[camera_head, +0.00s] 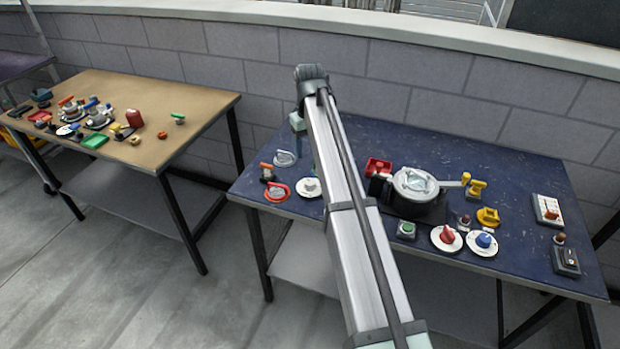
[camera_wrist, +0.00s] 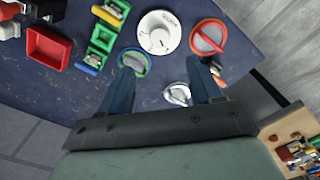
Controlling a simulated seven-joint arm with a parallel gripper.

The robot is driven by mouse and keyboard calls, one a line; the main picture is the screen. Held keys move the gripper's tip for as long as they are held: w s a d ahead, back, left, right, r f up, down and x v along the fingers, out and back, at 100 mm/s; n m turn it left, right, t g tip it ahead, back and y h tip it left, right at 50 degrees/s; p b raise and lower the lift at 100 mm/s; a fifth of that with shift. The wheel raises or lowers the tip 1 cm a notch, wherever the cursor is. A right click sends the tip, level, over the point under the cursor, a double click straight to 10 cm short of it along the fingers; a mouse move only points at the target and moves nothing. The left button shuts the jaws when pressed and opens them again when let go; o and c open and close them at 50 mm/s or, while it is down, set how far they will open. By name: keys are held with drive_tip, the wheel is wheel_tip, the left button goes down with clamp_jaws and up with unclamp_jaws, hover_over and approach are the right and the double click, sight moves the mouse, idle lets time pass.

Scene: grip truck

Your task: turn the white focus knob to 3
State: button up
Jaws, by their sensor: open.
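The white focus knob (camera_wrist: 159,32) is a round white dial with dark marks and a raised white centre, near the top middle of the wrist view. In the head view the white knob (camera_head: 309,187) sits on the blue table, left of my arm. The number it points to is too small to read. My gripper (camera_wrist: 164,68) is open, with two blue fingers apart. In the wrist picture the knob lies beyond the fingertips, with no finger seen touching it. In the head view my arm hides most of the hand.
A red ring-shaped knob (camera_wrist: 208,37) is beside the white knob. A green-ringed grey knob (camera_wrist: 134,63) and a silver knob (camera_wrist: 177,95) are near the fingers. A round silver device (camera_head: 415,184) stands right of my arm. A tan table (camera_head: 200,98) with clutter stands left.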

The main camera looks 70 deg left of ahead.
sight(310, 181)
wheel_tip(310, 181, down, 12)
drive_tip(key=shift+f, duration=0.1)
idle(0.4)
drive_tip(key=c, duration=1)
drive_tip(key=shift+c, duration=0.2)
